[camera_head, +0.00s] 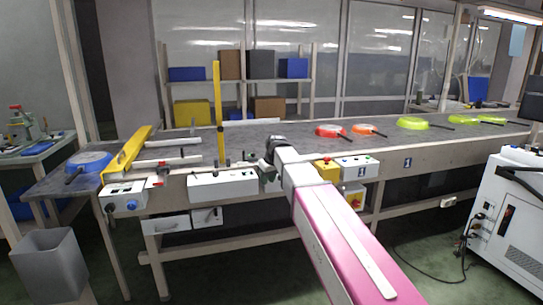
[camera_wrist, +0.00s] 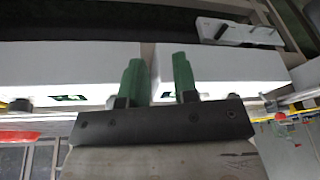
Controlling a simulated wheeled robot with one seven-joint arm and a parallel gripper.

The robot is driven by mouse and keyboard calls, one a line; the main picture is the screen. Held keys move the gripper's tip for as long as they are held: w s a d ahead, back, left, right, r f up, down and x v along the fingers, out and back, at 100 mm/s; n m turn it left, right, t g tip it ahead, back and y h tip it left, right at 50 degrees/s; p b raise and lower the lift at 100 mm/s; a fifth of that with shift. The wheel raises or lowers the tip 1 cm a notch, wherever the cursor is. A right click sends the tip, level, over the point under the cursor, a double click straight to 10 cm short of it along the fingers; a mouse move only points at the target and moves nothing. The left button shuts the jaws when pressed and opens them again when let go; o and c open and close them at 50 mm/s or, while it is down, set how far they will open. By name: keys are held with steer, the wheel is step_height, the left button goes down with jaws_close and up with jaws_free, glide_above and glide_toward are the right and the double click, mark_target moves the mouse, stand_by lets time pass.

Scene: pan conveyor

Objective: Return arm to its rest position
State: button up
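My gripper (camera_head: 266,178) is at the end of my pink and white arm, by the front edge of the conveyor table, right of a white control box (camera_head: 222,186). In the wrist view its two green fingers (camera_wrist: 158,76) stand apart with nothing between them, in front of white box faces (camera_wrist: 80,75). In the head view my own links partly hide the fingers. The arm is stretched forward from the lower right of the picture.
The conveyor (camera_head: 300,148) carries a red pan (camera_head: 330,131), an orange pan (camera_head: 364,130) and several yellow-green pans (camera_head: 412,124). A blue pan (camera_head: 88,161) lies at the left end, beside a yellow bar (camera_head: 125,155). A grey bin (camera_head: 48,265) and a white machine (camera_head: 510,225) stand on the floor.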

steer(key=s+d+f+m+g+h, duration=0.1)
steer(key=s+d+f+m, duration=0.2)
steer(key=s+d+f, duration=0.7)
steer(key=s+d+f+m+g+h, duration=0.1)
steer(key=s+d+f+m, duration=0.3)
steer(key=s+d+f, duration=0.6)
steer(key=s+f, duration=0.4)
steer(key=f, duration=0.1)
steer(key=shift+d+f, duration=0.2)
steer(key=shift+d, duration=0.1)
steer(key=shift+o, duration=0.4)
steer(key=shift+s, duration=0.1)
